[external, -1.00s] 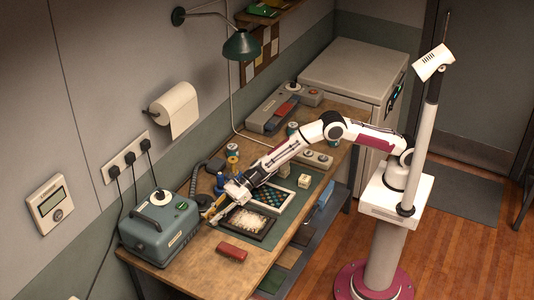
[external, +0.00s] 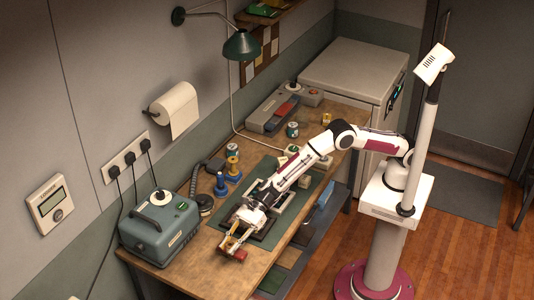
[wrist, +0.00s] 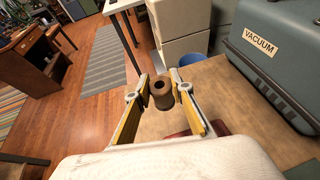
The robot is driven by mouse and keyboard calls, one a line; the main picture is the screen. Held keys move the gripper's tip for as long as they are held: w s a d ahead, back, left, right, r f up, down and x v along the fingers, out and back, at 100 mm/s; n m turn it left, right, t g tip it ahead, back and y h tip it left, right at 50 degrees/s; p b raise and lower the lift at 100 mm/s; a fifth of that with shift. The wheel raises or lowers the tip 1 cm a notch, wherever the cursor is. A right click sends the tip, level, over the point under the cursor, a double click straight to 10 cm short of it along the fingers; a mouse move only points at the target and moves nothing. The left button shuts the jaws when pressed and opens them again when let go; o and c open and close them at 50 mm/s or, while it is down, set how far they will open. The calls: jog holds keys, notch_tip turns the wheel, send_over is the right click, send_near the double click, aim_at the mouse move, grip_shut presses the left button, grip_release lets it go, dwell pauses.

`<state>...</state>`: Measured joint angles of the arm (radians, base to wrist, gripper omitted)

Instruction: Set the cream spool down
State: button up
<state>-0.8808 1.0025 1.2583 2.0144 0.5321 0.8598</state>
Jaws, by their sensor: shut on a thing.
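My gripper (external: 232,244) is over the near left part of the bench, close to a red block. In the wrist view my gripper's two yellow-sided fingers (wrist: 161,96) are shut on a small spool (wrist: 162,93) with a hole in its top. The spool looks brown rather than cream in this light. It is held between the fingertips, with bare wooden bench beyond and below it. Whether its base touches anything cannot be told. In the external view the spool is too small and covered to make out clearly.
The red block (external: 239,255) lies under or beside the fingers; part of it shows in the wrist view (wrist: 190,143). A teal vacuum unit (external: 160,230) stands to the left. Dark trays lie under my arm. Bare bench (external: 195,265) lies to the near left.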

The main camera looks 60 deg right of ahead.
jog(key=shift+n+g, duration=0.3)
jog(key=s, duration=0.1)
jog(key=s+a, duration=0.1)
jog(key=s, duration=0.1)
jog(key=shift+s+a+f, duration=0.15)
jog(key=shift+s+a, duration=0.2)
jog(key=shift+s, duration=0.05)
jog(key=shift+f, duration=3.1)
jog(key=shift+f, duration=1.9)
jog(key=shift+f, duration=0.15)
jog(key=o, duration=0.8)
